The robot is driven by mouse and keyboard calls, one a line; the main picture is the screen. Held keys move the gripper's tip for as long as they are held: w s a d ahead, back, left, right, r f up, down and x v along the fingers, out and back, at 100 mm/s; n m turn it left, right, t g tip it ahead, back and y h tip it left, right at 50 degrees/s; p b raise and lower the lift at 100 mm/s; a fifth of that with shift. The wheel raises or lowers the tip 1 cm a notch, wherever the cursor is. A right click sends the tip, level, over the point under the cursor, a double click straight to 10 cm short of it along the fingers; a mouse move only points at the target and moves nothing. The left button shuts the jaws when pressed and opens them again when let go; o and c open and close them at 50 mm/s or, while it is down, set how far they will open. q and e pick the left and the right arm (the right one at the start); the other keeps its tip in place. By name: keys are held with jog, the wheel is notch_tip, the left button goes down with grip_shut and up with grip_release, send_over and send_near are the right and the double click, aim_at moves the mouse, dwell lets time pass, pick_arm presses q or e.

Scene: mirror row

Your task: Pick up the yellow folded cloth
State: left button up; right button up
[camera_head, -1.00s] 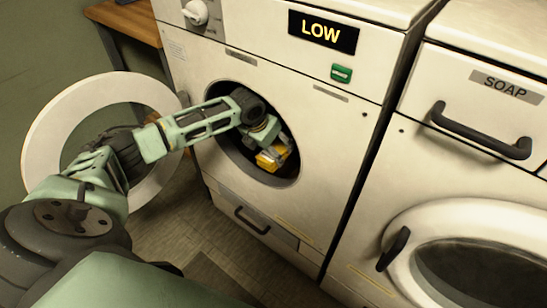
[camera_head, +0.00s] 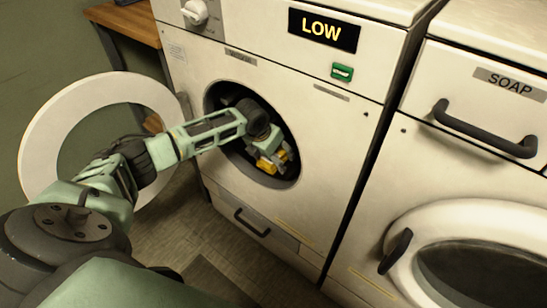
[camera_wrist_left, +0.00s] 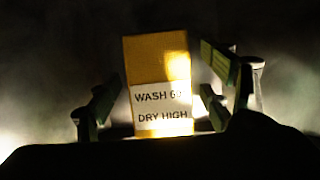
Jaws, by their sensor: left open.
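The yellow folded cloth (camera_head: 266,165) lies inside the drum of the washing machine marked LOW, partly hidden by my left gripper in the head view. In the left wrist view the yellow cloth (camera_wrist_left: 155,60) stands between my fingers and bears a white label reading WASH 60 and DRY HIGH. My left gripper (camera_head: 272,160) is inside the drum opening at the cloth. In the left wrist view its fingers (camera_wrist_left: 158,103) are open, one on each side of the cloth. Whether they touch it I cannot tell. My right gripper is not in view.
The round door (camera_head: 38,140) of this machine stands open to the left, behind my left arm. The drum opening's rim (camera_head: 297,160) surrounds my wrist closely. A second machine with a closed round door (camera_head: 400,225) stands to the right. A wooden table (camera_head: 130,20) is at the back left.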

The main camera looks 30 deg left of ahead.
pick_arm(q)
jog(key=shift+c, duration=0.5)
jog(key=c, duration=1.1)
jog(key=shift+c, duration=0.2)
